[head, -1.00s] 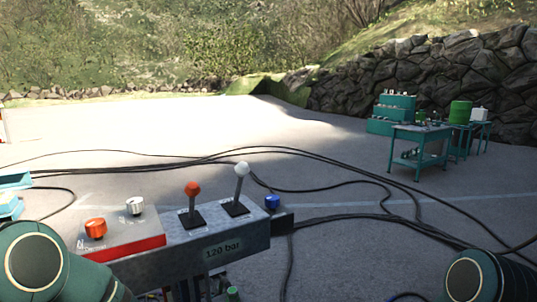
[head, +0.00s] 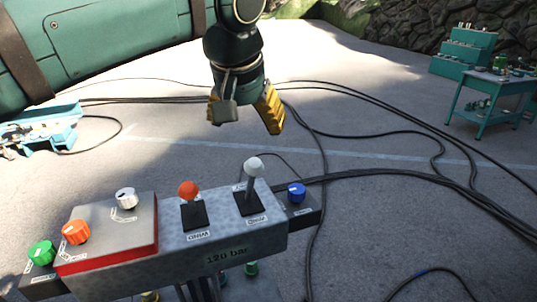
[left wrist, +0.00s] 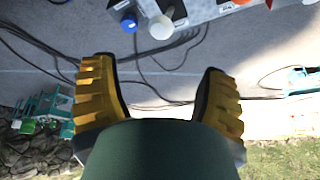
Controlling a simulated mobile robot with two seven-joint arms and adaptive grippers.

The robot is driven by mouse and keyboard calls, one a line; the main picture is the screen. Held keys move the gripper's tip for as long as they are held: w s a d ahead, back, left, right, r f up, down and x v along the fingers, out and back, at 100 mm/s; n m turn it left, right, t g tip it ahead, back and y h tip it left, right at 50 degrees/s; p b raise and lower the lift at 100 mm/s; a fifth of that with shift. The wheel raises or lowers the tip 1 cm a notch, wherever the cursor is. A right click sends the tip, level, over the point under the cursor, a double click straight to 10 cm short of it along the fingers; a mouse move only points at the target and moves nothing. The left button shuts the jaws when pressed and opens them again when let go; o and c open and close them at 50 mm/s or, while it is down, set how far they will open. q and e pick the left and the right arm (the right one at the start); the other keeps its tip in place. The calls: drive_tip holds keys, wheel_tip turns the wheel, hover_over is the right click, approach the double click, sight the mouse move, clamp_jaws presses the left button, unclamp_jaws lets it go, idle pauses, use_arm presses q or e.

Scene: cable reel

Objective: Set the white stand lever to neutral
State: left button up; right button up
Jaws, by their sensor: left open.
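The white stand lever (head: 254,171) has a white ball knob on a grey stem. It rises from a black slotted plate on the right part of the grey control stand (head: 225,244). Its knob also shows at the top of the left wrist view (left wrist: 161,27). My left gripper (head: 246,117) has yellow fingers spread open and empty. It hangs above and beyond the white lever, apart from it. In the left wrist view the open fingers (left wrist: 160,95) point toward the stand. My right gripper is not in view.
An orange-red lever (head: 189,190) stands just left of the white one. A blue knob (head: 296,192) is close on its right. Orange (head: 76,232), silver (head: 126,197) and green (head: 42,252) knobs sit farther left. Black cables cross the ground behind; a teal table (head: 492,98) stands far right.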

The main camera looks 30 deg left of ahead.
sight(253, 161)
use_arm(q)
drive_tip(key=b+x, duration=0.1)
drive_tip(key=x, duration=1.2)
drive_tip(key=shift+f, duration=0.2)
